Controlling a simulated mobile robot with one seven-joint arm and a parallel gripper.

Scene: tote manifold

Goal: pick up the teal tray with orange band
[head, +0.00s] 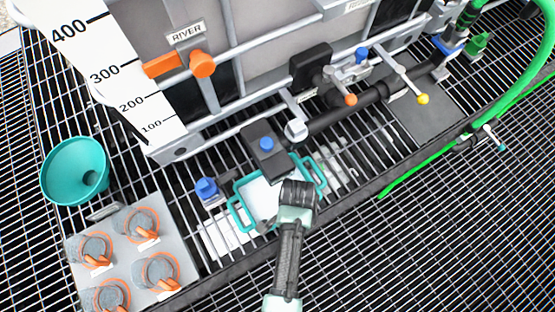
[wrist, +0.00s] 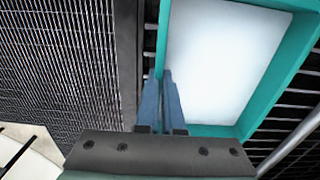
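The teal tray (head: 246,220) has a white floor and a handle at either end. It is at the middle of the head view, by the foot of the big tank. No orange band shows on it. My gripper (head: 298,183) comes from the near side and covers part of its near edge. In the wrist view the tray's teal rim (wrist: 266,88) frames the white floor. There my gripper (wrist: 167,76) has its blue fingers close together at the tray's left wall, and they look shut on it. The contact itself is partly hidden. I cannot tell whether the tray is clear of the grating.
A black block with a blue knob (head: 266,145) stands just behind the tray, and a blue-capped fitting (head: 207,189) is at its left. A grey plate with orange-ringed round parts (head: 127,212) and a teal funnel (head: 75,170) lie farther left. A green hose (head: 467,122) crosses the right.

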